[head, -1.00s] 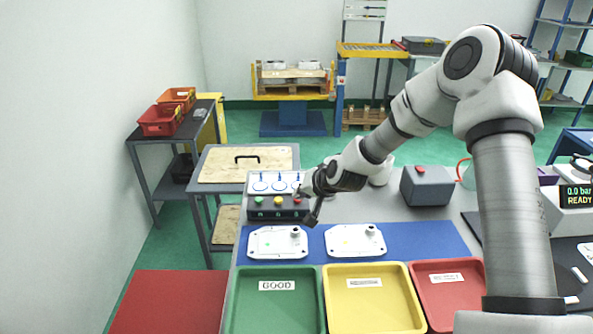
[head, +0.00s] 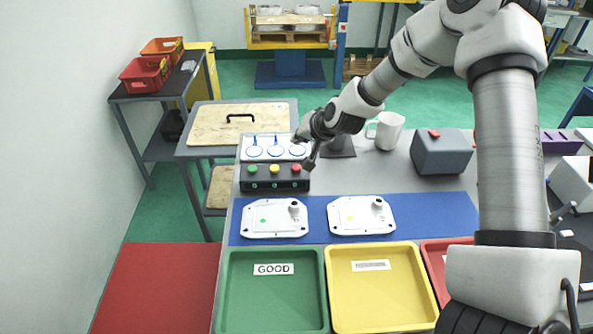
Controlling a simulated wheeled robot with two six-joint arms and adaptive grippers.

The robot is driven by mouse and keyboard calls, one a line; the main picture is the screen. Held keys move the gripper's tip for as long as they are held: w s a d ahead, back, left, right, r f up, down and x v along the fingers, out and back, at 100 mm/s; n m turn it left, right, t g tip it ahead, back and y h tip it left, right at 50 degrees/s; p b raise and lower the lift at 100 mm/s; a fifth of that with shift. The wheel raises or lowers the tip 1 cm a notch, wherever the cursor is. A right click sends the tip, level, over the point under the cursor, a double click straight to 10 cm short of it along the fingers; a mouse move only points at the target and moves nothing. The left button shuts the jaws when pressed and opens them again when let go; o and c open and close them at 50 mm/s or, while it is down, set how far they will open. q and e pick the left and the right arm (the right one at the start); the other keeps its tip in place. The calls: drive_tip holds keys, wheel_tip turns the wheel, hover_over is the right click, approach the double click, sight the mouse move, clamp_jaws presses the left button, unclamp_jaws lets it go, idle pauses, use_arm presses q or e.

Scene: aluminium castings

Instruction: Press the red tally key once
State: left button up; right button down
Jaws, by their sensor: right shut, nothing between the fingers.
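The red tally key (head: 296,168) is the rightmost of three keys on a dark tally box (head: 274,185). The green key (head: 252,169) and the yellow key (head: 274,169) sit to its left. My right gripper (head: 309,164) is shut and empty. Its dark fingertips point down just right of the red key in the head view, close to the box's right end. I cannot tell the height of the gap between them. The red key shows clear of the fingers. My left gripper is not in view.
Two white castings (head: 275,219) (head: 361,216) lie on a blue mat (head: 430,214). Green (head: 270,322) and yellow (head: 378,322) trays stand in front. A white board with blue rings (head: 273,137) is behind the box. A mug (head: 385,131) and a grey box with a red button (head: 441,157) stand to the right.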

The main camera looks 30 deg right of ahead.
sight(298, 168)
use_arm(q)
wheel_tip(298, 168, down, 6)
drive_tip(key=b, duration=0.5)
use_arm(e)
wheel_tip(298, 168, down, 6)
drive_tip(key=shift+s+a+f, duration=0.1)
drive_tip(key=shift+s+f, duration=0.05)
drive_tip(key=shift+f, duration=0.1)
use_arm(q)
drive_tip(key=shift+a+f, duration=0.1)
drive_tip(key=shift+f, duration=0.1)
use_arm(e)
drive_tip(key=shift+f, duration=0.15)
use_arm(q)
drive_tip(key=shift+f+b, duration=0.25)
drive_tip(key=shift+b, duration=0.25)
use_arm(e)
drive_tip(key=shift+f, duration=0.3)
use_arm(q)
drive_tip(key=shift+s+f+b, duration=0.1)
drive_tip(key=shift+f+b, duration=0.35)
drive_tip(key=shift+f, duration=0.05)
use_arm(e)
drive_tip(key=shift+f, duration=0.5)
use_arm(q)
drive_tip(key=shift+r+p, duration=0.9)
use_arm(e)
drive_tip(key=shift+r, duration=0.95)
